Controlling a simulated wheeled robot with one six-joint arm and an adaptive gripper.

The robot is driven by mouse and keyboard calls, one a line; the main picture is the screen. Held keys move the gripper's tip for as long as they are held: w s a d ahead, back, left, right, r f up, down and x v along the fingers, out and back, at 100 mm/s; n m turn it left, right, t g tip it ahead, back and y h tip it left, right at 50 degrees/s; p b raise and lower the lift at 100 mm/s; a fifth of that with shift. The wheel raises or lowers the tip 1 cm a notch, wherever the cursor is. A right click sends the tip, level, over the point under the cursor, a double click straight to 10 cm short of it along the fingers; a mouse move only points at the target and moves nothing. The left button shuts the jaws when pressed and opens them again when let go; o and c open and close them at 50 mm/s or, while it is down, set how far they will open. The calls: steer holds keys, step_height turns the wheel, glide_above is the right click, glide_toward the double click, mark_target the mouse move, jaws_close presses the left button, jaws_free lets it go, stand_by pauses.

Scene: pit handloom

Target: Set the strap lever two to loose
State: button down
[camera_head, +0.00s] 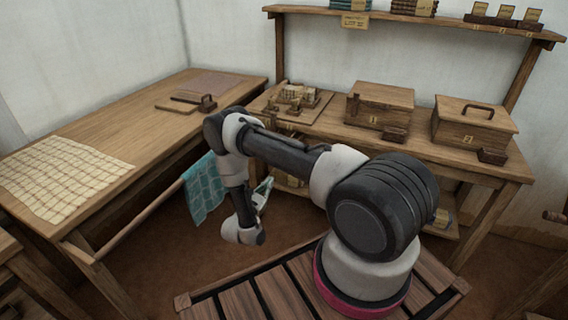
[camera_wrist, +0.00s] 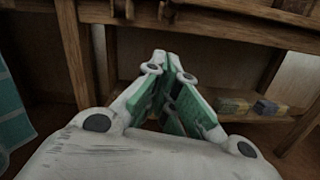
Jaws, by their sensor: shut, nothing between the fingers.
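My gripper (camera_wrist: 168,62) is shut and empty in the wrist view, with its green-padded fingers together in front of the wooden bench. In the head view my gripper (camera_head: 264,190) is partly hidden behind my arm, low in front of the bench and right of a teal cloth. I cannot make out with certainty which part is strap lever two. A board with a dark handle-like piece (camera_head: 207,103) lies on the left table, and its role is unclear.
The left table (camera_head: 120,125) carries a checked cloth (camera_head: 60,178). The teal cloth (camera_head: 205,190) hangs from a rail beside my arm. The back bench holds a lidded box (camera_head: 380,105), a handled box (camera_head: 470,125) and a small tray (camera_head: 297,97). A shelf (camera_head: 430,20) runs above.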

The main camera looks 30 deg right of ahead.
steer(key=shift+r, duration=0.1)
steer(key=w+d+r, duration=0.4)
steer(key=w+d, duration=0.1)
steer(key=d, duration=0.4)
steer(key=shift+w+r, duration=0.2)
steer(key=shift+r, duration=0.2)
stand_by(0.4)
